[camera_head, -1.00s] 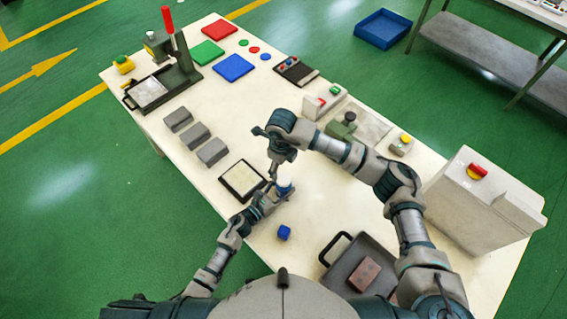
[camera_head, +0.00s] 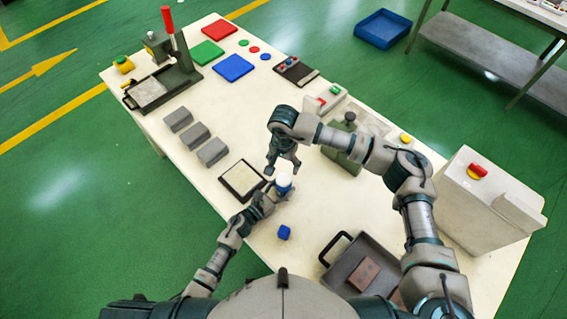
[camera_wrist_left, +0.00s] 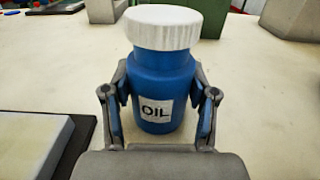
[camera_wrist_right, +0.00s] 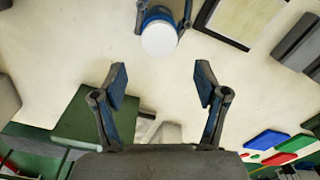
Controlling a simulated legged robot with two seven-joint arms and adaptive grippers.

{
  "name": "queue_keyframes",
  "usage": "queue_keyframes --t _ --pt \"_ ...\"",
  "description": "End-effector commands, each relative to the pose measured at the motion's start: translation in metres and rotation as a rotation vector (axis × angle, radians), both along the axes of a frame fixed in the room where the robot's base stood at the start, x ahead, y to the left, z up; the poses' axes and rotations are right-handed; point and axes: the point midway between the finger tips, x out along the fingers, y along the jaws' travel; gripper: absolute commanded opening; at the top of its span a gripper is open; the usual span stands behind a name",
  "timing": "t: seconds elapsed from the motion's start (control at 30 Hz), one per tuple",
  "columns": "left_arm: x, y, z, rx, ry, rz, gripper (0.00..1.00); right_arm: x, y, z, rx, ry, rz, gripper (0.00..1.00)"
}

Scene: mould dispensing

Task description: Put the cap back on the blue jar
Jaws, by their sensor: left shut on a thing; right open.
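The blue jar (camera_wrist_left: 160,85) with an OIL label stands upright on the table in the left wrist view. A white ribbed cap (camera_wrist_left: 163,27) sits level on its top; whether it is screwed tight cannot be told. The jar and cap (camera_head: 284,179) also show in the head view. My left gripper (camera_head: 273,194) is shut around the jar's body, one finger on each side. My right gripper (camera_head: 283,168) is open and empty, just above and behind the jar. In the right wrist view the cap (camera_wrist_right: 159,39) lies beyond the open fingertips (camera_wrist_right: 160,75), apart from them.
A black-framed tray (camera_head: 225,180) lies left of the jar. A dark pan (camera_head: 338,273) with a brown brick is at front right. Grey blocks (camera_head: 195,137) stand farther left. A control box (camera_head: 472,215) stands at the right edge.

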Motion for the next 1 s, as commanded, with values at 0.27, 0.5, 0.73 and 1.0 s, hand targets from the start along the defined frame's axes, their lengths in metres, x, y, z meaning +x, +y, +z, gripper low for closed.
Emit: queue_keyframes --t 0.27,0.5,0.73,1.0 --pt "0.000 0.000 0.001 -0.001 -0.001 0.000 0.00 0.000 0.000 -0.003 -0.001 0.001 -0.003 0.73" --pt "0.000 0.000 0.001 -0.001 -0.001 0.000 0.00 -0.001 0.000 -0.033 -0.001 0.005 -0.005 0.73" --pt "0.000 0.000 0.001 -0.001 -0.001 0.000 0.00 -0.001 0.000 -0.066 0.001 0.002 -0.006 0.73" --pt "0.000 0.000 0.001 -0.001 -0.001 0.000 0.00 0.000 0.000 -0.080 0.000 0.000 -0.005 0.73"
